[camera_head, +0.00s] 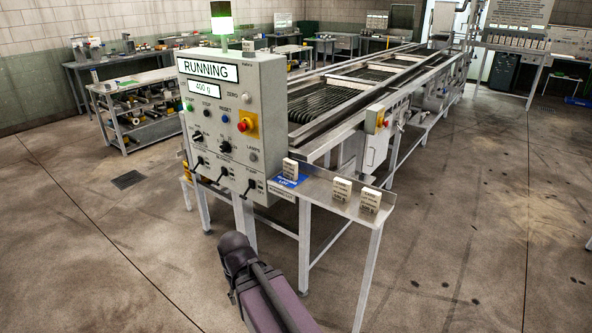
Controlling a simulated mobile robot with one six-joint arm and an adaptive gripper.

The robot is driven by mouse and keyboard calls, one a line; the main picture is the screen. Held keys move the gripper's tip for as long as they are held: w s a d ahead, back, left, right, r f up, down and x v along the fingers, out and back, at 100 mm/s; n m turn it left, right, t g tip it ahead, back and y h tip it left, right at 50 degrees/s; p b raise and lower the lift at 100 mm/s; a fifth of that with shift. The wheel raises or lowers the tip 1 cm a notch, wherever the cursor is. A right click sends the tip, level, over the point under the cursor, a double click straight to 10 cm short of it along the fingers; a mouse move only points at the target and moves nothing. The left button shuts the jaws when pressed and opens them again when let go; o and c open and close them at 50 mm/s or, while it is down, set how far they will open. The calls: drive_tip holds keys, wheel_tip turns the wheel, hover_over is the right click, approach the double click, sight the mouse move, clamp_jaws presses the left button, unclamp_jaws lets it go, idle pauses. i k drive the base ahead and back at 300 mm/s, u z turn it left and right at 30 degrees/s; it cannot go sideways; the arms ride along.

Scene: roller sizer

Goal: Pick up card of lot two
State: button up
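Three small pale cards stand upright on the narrow metal shelf (323,190) beside the control box. One card (290,169) stands at the left on a blue patch (287,181). A second card (342,190) stands further right, and a third card (370,201) is near the shelf's right end. They carry dark print too small to read, so I cannot tell which is lot two. Part of my arm shows at the bottom, below and in front of the shelf. I see no gripper fingers.
The control box (225,125), with a lit green lamp (222,24) and a "RUNNING" display, rises at the shelf's left. The long roller machine (335,97) runs back behind the shelf. A workbench (135,80) stands at the left. The floor in front and right is clear.

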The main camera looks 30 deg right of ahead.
sight(290, 168)
drive_tip(key=u, duration=0.1)
drive_tip(key=i, duration=0.95)
drive_tip(key=z, duration=0.05)
